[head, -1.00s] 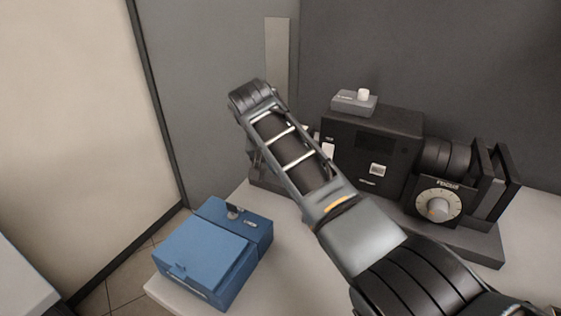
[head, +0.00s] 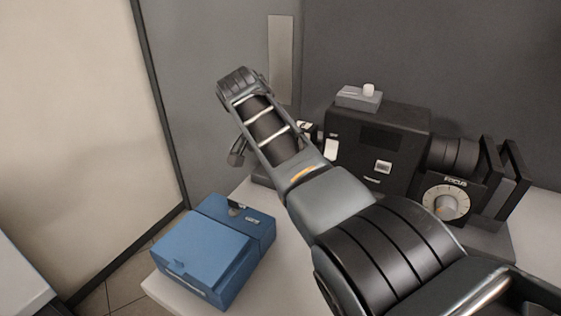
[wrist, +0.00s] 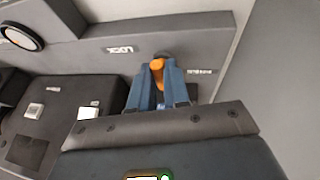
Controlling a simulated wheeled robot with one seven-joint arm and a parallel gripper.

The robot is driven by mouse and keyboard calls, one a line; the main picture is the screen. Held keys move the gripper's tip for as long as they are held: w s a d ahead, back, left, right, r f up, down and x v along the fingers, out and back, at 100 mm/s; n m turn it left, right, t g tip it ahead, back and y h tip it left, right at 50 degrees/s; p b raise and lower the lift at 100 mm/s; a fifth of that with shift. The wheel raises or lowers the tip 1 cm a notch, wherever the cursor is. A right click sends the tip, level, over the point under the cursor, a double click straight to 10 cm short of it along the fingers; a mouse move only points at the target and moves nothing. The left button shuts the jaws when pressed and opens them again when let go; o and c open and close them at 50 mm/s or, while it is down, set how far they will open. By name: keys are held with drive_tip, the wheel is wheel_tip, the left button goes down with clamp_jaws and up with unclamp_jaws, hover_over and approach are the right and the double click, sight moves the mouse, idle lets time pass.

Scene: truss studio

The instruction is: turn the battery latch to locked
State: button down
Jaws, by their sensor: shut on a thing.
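The orange battery latch (wrist: 157,67) shows in the wrist view on a dark grey panel (wrist: 225,45). My gripper (wrist: 159,72) is shut on it, with one blue-grey finger on each side. A white word that appears to read LOCK (wrist: 120,49) is on the panel left of the latch, and a smaller label (wrist: 199,72) is to its right. In the head view, my arm hides the latch and the fingertips.
The black camera body (head: 410,120) with a focus dial (head: 446,204) stands right of my arm. A small grey box with a white knob (head: 359,97) sits on top. A blue case (head: 205,255) lies at the table's front left.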

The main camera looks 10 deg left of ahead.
drive_tip(key=c, duration=1.1)
unclamp_jaws()
drive_tip(key=v, duration=0.7)
drive_tip(key=shift+r, duration=0.35)
drive_tip(key=shift+s+a, duration=0.2)
drive_tip(key=shift+a, duration=0.05)
